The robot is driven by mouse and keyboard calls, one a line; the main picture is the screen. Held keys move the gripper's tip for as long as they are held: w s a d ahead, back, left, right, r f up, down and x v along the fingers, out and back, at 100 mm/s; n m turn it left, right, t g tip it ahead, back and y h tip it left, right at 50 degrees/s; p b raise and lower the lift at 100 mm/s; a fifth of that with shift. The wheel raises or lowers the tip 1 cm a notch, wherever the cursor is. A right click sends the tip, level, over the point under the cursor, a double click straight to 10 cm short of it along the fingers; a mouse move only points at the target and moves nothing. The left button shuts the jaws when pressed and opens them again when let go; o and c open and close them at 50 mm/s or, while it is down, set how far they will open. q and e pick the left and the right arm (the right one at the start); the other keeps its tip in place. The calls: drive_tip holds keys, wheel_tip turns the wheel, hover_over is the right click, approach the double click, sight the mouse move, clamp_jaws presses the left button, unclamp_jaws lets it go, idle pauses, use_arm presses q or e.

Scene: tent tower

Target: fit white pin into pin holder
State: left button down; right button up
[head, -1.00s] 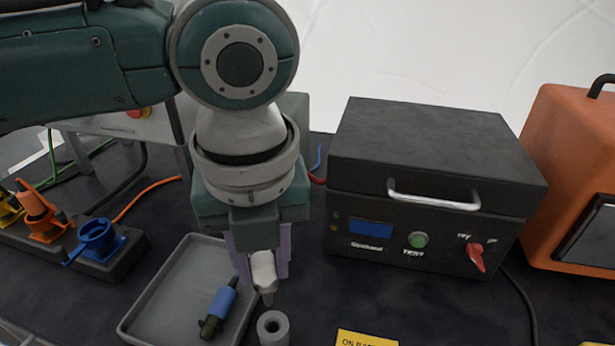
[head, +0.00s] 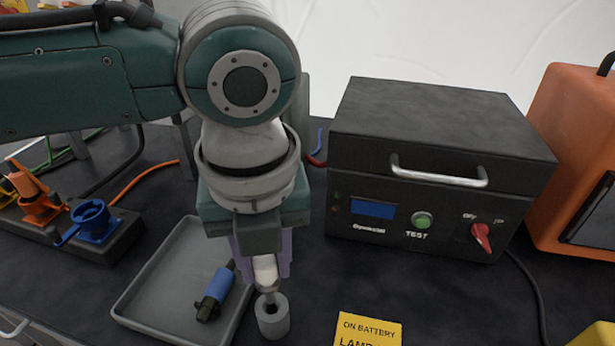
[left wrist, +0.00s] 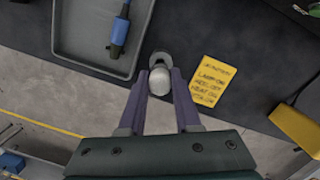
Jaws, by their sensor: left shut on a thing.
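The white pin (head: 265,270) is held upright between the purple fingers of my left gripper (head: 263,262), which is shut on it. The pin holder (head: 273,318), a grey cylinder with a hole in its top, stands on the dark table just below the pin. In the head view the pin's lower tip shows at the holder's top opening; I cannot tell how far inside it is. In the left wrist view the pin's rounded white top (left wrist: 160,82) shows between the fingertips (left wrist: 160,88), with the holder (left wrist: 160,60) partly hidden behind it. My right gripper is not in view.
A grey tray (head: 150,290) with a blue and black connector (head: 216,290) lies left of the holder. A black box (head: 430,150) with a handle stands behind to the right. A yellow label (head: 369,328) lies right of the holder. A socket strip (head: 120,243) is at far left.

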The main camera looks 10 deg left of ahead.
sight(271, 302)
use_arm(q)
drive_tip(key=shift+p, duration=0.45)
idle(0.5)
idle(0.7)
drive_tip(key=shift+p, duration=0.45)
drive_tip(key=shift+f+b, duration=1.9)
drive_tip(key=shift+f, duration=0.8)
drive_tip(key=c, duration=0.5)
unclamp_jaws()
drive_tip(key=r, duration=0.3)
drive_tip(key=r+p, duration=0.1)
drive_tip(key=r, duration=0.2)
drive_tip(key=s+r, duration=0.1)
drive_tip(key=r, duration=0.3)
drive_tip(key=shift+d+p, duration=0.25)
drive_tip(key=shift+p, duration=0.05)
